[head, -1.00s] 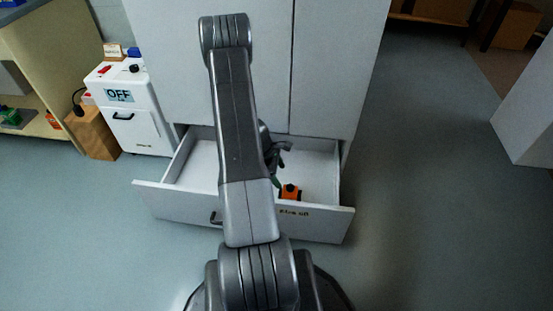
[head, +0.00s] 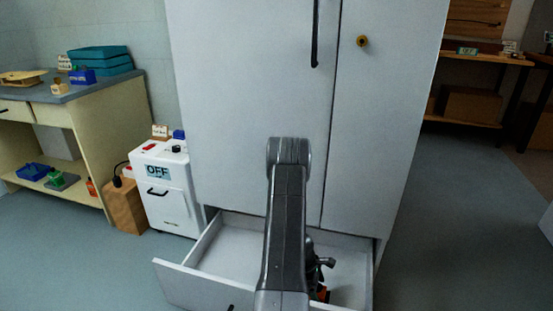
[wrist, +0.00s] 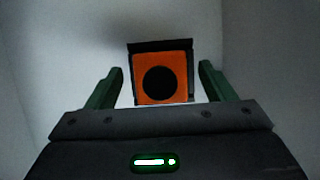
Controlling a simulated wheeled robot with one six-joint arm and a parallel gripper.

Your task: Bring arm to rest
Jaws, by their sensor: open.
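My gripper (wrist: 160,82) is open, with its two green fingers apart in the wrist view. An orange block with a black round spot (wrist: 160,62) shows between and beyond the fingers, with a dark edge along its top and side. I cannot tell whether the fingers reach alongside it; they do not grip it. In the head view the block (head: 322,295) is a small orange patch inside the open drawer (head: 185,283). My arm reaches over the drawer and hides part of its inside and most of the gripper.
The drawer is pulled out below a tall grey cabinet (head: 250,100). A white box marked OFF (head: 165,195) and a brown box (head: 125,207) stand to its left. A workbench (head: 100,92) is at far left. Floor at right (head: 460,200) is clear.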

